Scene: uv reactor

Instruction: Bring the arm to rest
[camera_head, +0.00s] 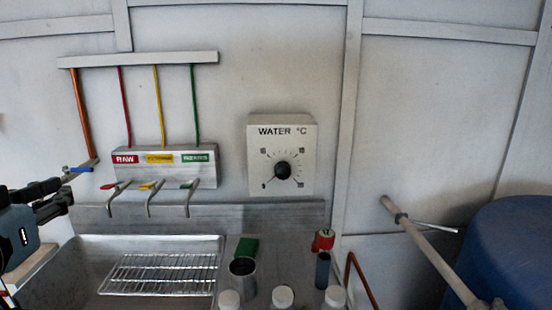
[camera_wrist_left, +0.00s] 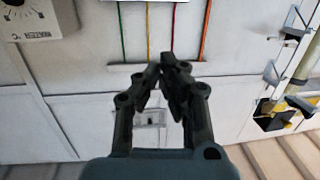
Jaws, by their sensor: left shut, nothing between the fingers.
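My left gripper (camera_head: 62,194) comes in at the left edge of the head view, at the height of the taps and left of them. It is shut and empty, with its dark fingers clear of the sink. In the left wrist view the fingertips (camera_wrist_left: 166,70) are together in front of the pale wall, with nothing between them. My right gripper is in neither view.
A sink with a wire rack (camera_head: 160,275) lies below the taps (camera_head: 150,190). A metal cup (camera_head: 243,278), a green block (camera_head: 246,248) and white-capped bottles (camera_head: 283,297) stand on the counter. A water dial (camera_head: 282,170) is on the wall; a blue tank (camera_head: 510,255) stands right.

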